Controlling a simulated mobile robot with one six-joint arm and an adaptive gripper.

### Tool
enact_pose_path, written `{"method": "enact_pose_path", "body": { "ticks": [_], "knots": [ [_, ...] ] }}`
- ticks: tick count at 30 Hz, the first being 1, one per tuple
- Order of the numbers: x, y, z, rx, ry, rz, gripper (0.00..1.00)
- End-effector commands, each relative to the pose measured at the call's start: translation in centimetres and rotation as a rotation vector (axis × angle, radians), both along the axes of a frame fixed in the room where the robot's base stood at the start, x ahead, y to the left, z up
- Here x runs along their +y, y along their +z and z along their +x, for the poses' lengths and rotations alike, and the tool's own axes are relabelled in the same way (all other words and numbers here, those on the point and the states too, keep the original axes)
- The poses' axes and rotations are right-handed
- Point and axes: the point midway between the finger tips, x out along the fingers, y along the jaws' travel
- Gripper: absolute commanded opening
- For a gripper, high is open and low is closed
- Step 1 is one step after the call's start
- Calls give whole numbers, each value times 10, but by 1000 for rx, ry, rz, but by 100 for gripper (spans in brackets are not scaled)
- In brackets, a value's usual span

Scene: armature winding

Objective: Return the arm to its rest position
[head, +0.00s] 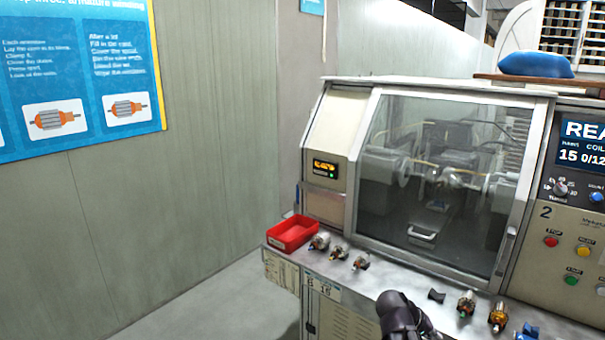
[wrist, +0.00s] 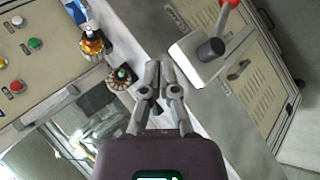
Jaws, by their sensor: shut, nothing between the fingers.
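My gripper (wrist: 164,68) shows in the wrist view with its two fingers together and nothing between them. It hangs over the front edge of the machine's metal ledge, apart from the parts there. In the head view a dark part of my arm shows at the bottom, in front of the ledge; the fingertips cannot be made out there. An armature with orange windings (wrist: 92,42) and a second, darker armature (wrist: 121,78) stand on the ledge left of the fingers in the wrist view.
The winding machine (head: 330,130) has its clear door closed. A red tray (head: 292,233) and several armatures (head: 338,252) sit on its ledge. In the wrist view a red-knobbed lever on a pale box (wrist: 192,58) stands close right of my fingers. Floor at the left (head: 205,310) is clear.

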Motion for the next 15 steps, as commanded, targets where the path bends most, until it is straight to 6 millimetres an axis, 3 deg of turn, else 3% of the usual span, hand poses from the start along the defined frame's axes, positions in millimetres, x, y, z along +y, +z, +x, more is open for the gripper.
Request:
{"method": "enact_pose_path", "body": {
  "ticks": [1,6,15],
  "knots": [
    [11,-16,-4,3,-1,57,0],
    [52,-52,-12,19,-3,265,0],
    [128,-97,-29,63,5,617,0]
  ]
}}
